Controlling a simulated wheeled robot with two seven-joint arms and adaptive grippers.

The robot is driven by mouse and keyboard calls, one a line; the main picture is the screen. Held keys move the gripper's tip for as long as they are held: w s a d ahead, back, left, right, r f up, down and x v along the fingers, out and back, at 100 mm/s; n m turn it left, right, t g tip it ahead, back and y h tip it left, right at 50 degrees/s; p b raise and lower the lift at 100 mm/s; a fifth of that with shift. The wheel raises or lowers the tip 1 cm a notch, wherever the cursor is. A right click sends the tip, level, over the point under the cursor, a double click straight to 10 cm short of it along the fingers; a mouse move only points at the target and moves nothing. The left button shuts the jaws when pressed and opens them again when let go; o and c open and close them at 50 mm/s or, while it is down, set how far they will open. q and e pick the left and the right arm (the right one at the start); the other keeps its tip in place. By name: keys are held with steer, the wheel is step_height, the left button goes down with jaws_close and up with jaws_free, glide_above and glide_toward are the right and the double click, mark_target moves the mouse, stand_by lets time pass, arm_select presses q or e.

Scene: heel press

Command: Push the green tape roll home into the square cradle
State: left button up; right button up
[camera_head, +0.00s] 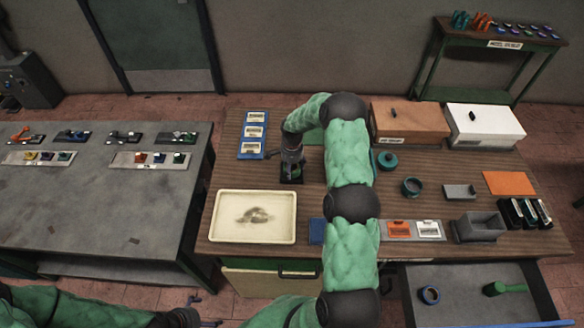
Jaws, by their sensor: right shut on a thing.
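My right gripper (291,168) points down over the wooden bench, its jaws shut at a dark square cradle (291,180). A bit of green shows between the fingers and the cradle; I take it for the green tape roll (296,172), mostly hidden by the gripper. I cannot tell how deep the roll sits.
A cream tray (253,242) stands front left of the cradle. Blue-framed cards (254,133) lie behind it. An open drawer (470,305) holds loose items.

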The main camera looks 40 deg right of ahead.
steer(key=shift+s+a+f+b, duration=0.2)
steer(key=shift+f+b, duration=0.1)
steer(key=shift+b, duration=0.15)
stand_by(1.2)
steer(key=o, duration=1.1)
steer(key=shift+o, duration=0.7)
steer(key=shift+w+d, duration=0.1)
steer(key=shift+d, duration=0.05)
steer(key=shift+r, duration=0.1)
steer(key=shift+o, duration=0.5)
steer(key=shift+w, duration=0.1)
steer(key=shift+r, duration=0.15)
step_height(320, 180, up, 7)
steer(key=p, duration=0.2)
